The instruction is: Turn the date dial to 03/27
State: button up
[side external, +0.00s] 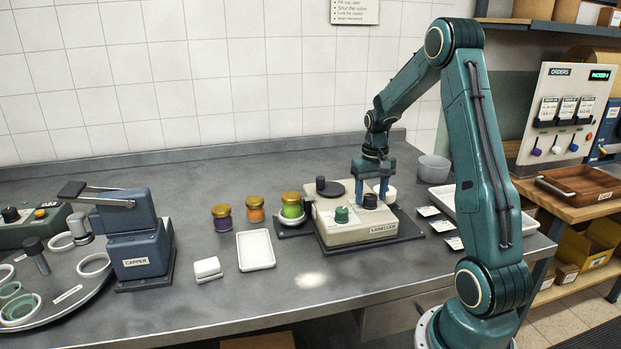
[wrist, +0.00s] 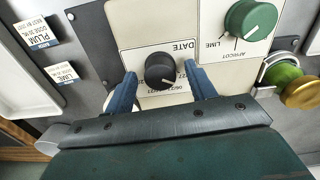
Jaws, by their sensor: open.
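The date dial is a black round knob (wrist: 160,68) on the cream labeller's face, beside the word DATE in the wrist view. A pale pointer mark on it faces the lower right of that view. The printed dates around it are partly hidden and too small to read surely. My gripper (wrist: 161,76) is open, with one blue finger on each side of the dial; I cannot tell if either touches it. In the side view my gripper (side external: 376,190) is low over the labeller (side external: 345,232), and the black dial (side external: 370,202) shows at its fingers.
A green flavour knob (wrist: 250,19) sits close to the dial. A jar with green contents (side external: 291,208) stands at the labeller's left side, with orange (side external: 255,210) and purple (side external: 222,218) jars beyond. Label cards (side external: 441,226) and a white tray (side external: 446,200) lie to the right.

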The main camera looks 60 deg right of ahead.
aim_at(369, 198)
notch_tip(369, 198, up, 13)
jog(key=shift+r, duration=0.15)
dwell(0.4)
jog(key=s+a+r+n+t+h, duration=0.1)
jog(key=a+r+n, duration=0.15)
jog(key=a, duration=0.65)
jog(key=s+a+r+n+t, duration=0.1)
jog(key=a+r, duration=0.2)
jog(key=a, duration=0.6)
jog(key=s+a+f+n+t+y, duration=0.1)
jog(key=s+a+f+n+t, duration=0.1)
jog(key=s+a, duration=0.8)
jog(key=a+n+t, duration=0.1)
jog(key=a+n, duration=0.1)
jog(key=a, duration=0.1)
jog(key=shift+s+a+n+t, duration=0.15)
jog(key=shift+s+n+t, duration=0.05)
jog(key=shift+n+t, duration=0.15)
